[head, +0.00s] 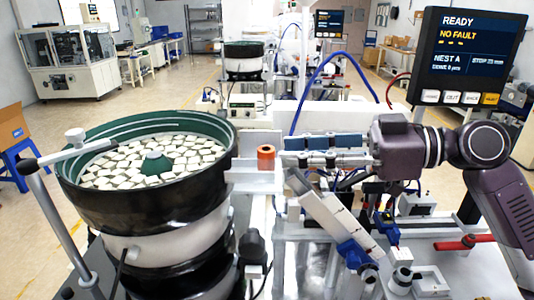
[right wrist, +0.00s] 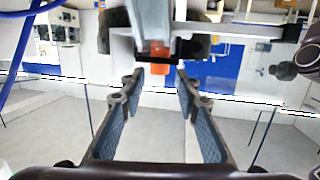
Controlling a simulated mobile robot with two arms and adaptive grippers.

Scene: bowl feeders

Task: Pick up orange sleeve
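The orange sleeve (head: 266,157) is a small upright ring with a dark hole on top. It stands on a pale ledge (head: 255,176) just right of the bowl feeder. My right gripper (head: 286,157) reaches in from the right, its fingertips pointing at the sleeve and a little short of it. In the right wrist view the two fingers (right wrist: 158,84) are spread apart with nothing between them, and the sleeve (right wrist: 160,66) shows beyond the tips, roughly centred. A dark bracket edge covers part of it there. My left gripper is not in view.
The bowl feeder (head: 100,197), full of pale parts, stands close on the left. A status screen (head: 468,47) reading READY is at upper right. Under my right arm are a slanted white rail (head: 330,215), blue clamps (head: 352,253) and a red handle (head: 464,242).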

